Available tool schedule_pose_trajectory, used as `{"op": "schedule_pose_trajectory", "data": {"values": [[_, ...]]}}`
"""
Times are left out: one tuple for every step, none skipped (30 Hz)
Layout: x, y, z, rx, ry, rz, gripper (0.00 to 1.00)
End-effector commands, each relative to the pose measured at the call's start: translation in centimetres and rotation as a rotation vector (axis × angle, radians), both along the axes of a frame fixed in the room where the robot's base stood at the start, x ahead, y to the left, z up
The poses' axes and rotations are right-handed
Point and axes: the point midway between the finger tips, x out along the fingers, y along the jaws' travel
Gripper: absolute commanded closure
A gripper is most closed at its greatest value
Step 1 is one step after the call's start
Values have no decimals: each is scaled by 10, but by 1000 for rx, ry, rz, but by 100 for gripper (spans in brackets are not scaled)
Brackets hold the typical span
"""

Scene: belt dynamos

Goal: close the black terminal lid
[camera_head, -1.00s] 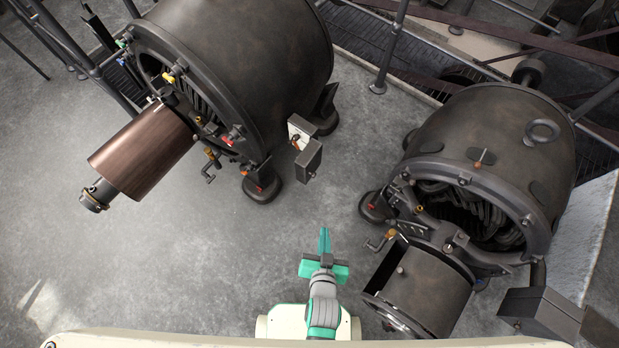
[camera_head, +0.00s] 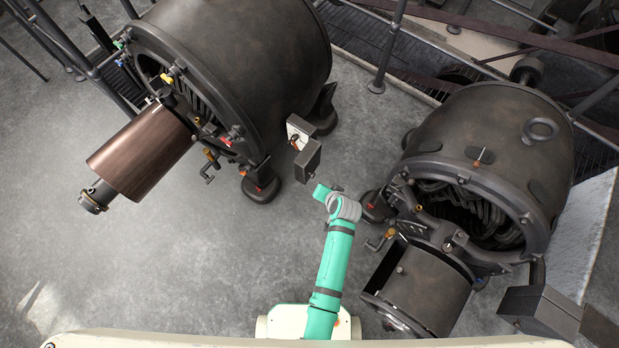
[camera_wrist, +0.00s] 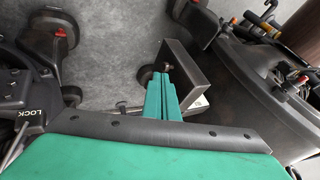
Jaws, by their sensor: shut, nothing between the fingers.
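The black terminal lid (camera_head: 308,160) stands open at the front of a small terminal box with a white face (camera_head: 299,130), beside the large left dynamo. In the head view my arm ends just below and right of the lid, and the fingers are mostly hidden.
The left dynamo (camera_head: 240,60) stands behind the box, with a brown cylinder (camera_head: 145,150) jutting from it. A second dynamo (camera_head: 490,130) stands on the right, its crank handle (camera_head: 380,240) near my arm. The grey floor (camera_head: 220,250) at left is clear.

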Motion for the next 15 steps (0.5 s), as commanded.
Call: {"op": "schedule_pose_trajectory", "data": {"values": [[5,2,-6,0,2,2,100],[8,4,-10,0,0,2,100],[12,5,-16,0,0,2,100],[15,6,-20,0,1,3,100],[18,7,-25,0,0,2,100],[22,9,-31,0,1,3,100],[25,10,-35,-1,1,2,100],[28,11,-39,0,0,2,100],[32,12,-45,-1,0,2,100],[35,13,-49,-1,0,1,100],[38,13,-53,-1,0,0,100],[42,14,-59,-1,0,0,100],[45,15,-62,-1,0,-1,100],[47,16,-66,-1,0,0,100],[50,18,-71,-1,0,0,100]]}}
